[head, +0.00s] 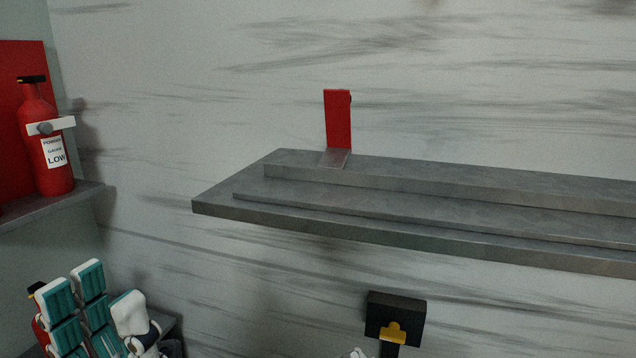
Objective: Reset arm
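My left gripper (100,290) is at the lower left of the head view. Its white fingers with teal pads are spread apart, and I see nothing between them. It is in front of the marble wall, below the level of the grey shelf. Only a small white sliver shows at the bottom edge, right of centre. It may be a tip of my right gripper, but too little shows to tell its state.
A stepped grey shelf (222,208) juts from the wall, with a red upright plate (338,120) on it. A red extinguisher (40,115) marked LOW stands on a left ledge (85,193). A black block with a yellow piece (393,331) is below the shelf.

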